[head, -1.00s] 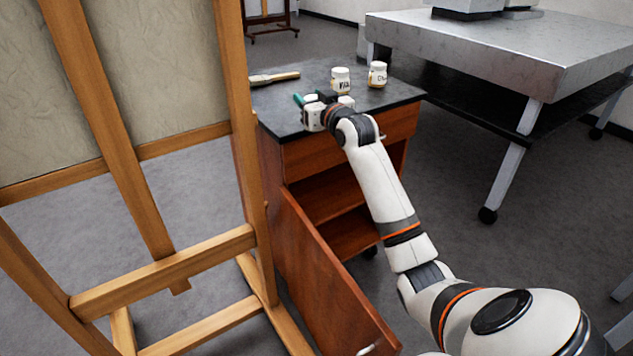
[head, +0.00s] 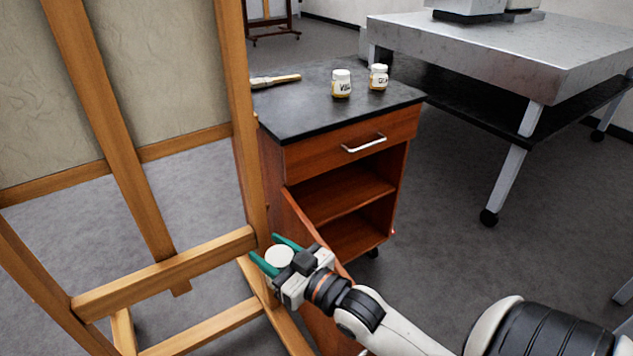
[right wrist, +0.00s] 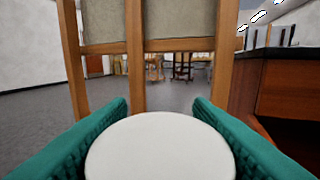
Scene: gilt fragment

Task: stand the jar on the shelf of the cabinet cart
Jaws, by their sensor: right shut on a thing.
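My right gripper (head: 276,253) is shut on a jar with a round white lid (head: 279,256). It holds the jar low, in front of the cart and beside the easel. The right wrist view shows the lid (right wrist: 160,147) between the two green fingers; the jar's body is hidden below it. The cabinet cart (head: 345,165) stands in the middle with a dark top and one shut drawer. Below the drawer its compartment is open, with a bare shelf (head: 345,193) inside. The open door (head: 310,225) swings toward me, partly behind my gripper. My left gripper is out of view.
A wooden easel (head: 165,270) stands close at the left, near my right gripper. Two white-labelled jars (head: 341,86) (head: 379,80) and a brush (head: 274,80) lie or stand on the cart top. A grey metal table (head: 520,50) is at the right.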

